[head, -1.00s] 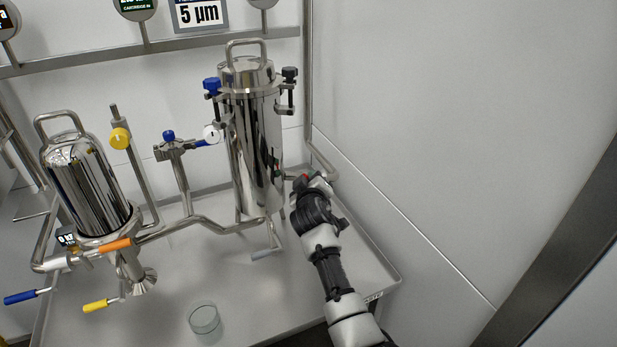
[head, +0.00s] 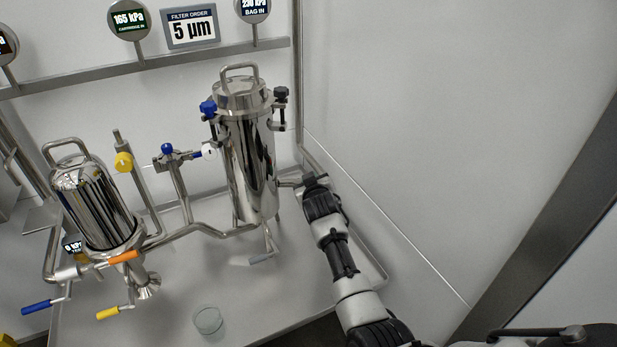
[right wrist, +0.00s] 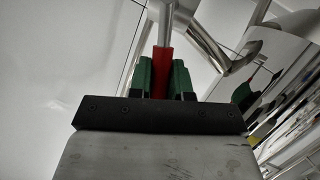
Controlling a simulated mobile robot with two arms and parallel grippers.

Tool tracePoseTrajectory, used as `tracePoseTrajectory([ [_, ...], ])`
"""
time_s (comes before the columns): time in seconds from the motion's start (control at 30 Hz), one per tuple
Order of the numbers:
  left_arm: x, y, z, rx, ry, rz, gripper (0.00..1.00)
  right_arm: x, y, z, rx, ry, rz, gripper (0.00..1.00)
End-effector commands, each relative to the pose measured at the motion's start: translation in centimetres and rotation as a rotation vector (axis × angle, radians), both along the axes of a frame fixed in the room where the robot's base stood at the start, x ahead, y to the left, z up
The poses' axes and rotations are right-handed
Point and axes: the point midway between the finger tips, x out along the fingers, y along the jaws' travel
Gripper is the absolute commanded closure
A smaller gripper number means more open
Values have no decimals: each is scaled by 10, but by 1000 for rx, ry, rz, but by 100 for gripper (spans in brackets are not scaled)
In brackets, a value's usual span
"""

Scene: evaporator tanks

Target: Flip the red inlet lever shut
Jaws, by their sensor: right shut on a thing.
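The red inlet lever (right wrist: 162,73) shows in the right wrist view between the two green fingertips of my right gripper (right wrist: 163,80). The gripper is shut on its red sleeve, and a bare metal rod runs upward from it. In the head view my right gripper (head: 312,183) is at the pipe on the right side of the tall filter housing (head: 250,165). The lever is hidden there behind my gripper and wrist. My left gripper is not in view.
A shorter steel housing (head: 88,205) stands at the left, with orange (head: 124,256), blue (head: 36,306) and yellow (head: 107,313) handles. A glass dish (head: 208,320) sits on the tray. A wall rises close to the right of my right arm.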

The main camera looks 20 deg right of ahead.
Motion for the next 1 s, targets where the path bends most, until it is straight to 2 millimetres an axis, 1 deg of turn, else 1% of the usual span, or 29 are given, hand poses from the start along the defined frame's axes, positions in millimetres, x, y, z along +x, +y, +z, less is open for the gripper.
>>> tracePoseTrajectory([
  [0.03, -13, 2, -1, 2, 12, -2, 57, -1, -2, 3, 22, 4, -1, 100],
  [0.1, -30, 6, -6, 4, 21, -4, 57, 0, -4, 4, 52, 5, -2, 100],
  [0.27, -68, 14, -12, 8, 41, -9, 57, 0, -8, 4, 119, 9, -2, 100],
  [0.7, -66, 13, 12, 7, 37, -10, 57, 0, -19, 4, 271, 13, -2, 100],
  [1.0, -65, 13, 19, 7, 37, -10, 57, 0, -24, 3, 337, 16, -2, 100],
])
